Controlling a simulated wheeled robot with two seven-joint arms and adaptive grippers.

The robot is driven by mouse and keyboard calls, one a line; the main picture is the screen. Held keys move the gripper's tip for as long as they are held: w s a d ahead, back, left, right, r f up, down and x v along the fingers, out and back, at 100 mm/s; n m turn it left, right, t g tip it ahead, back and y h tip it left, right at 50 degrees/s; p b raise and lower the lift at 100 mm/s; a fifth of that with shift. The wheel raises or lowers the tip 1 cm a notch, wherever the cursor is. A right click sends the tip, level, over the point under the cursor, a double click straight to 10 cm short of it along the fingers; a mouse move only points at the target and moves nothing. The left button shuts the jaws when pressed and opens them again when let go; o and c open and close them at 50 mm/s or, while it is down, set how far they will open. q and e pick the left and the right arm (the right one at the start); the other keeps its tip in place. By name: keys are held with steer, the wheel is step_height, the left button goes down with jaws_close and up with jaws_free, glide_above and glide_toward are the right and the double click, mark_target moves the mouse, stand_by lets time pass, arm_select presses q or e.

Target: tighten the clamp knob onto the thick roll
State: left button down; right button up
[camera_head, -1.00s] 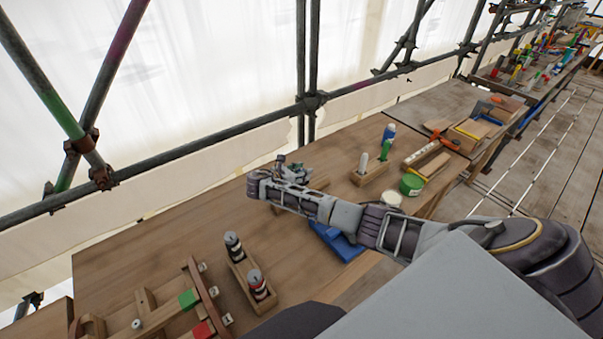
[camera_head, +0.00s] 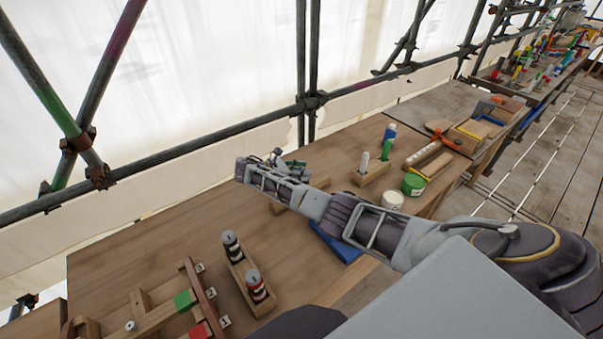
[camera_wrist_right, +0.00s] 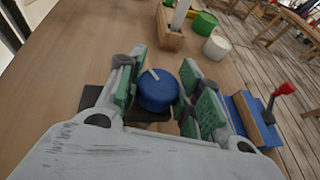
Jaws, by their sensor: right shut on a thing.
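A round blue knob (camera_wrist_right: 158,92) with a pale pointer line on top shows in the right wrist view, taken here as the clamp knob. It sits between the green pads of my right gripper (camera_wrist_right: 165,88), which is shut on it. A dark piece (camera_wrist_right: 92,97) lies behind and under the knob; the rest of the clamp is hidden by the gripper. In the head view my right gripper (camera_head: 287,166) is over the middle of the bench, and my wrist hides the knob. I cannot make out the thick roll. My left gripper is not in view.
A blue base (camera_wrist_right: 243,116) with a red-tipped lever lies near the gripper. A wooden holder (camera_head: 240,268) stands at front left.

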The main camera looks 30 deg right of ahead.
stand_by(0.5)
steer(key=o, duration=1.1)
steer(key=shift+c, duration=0.2)
steer(key=v, duration=1.2)
steer(key=shift+w, duration=0.15)
steer(key=shift+f, duration=0.1)
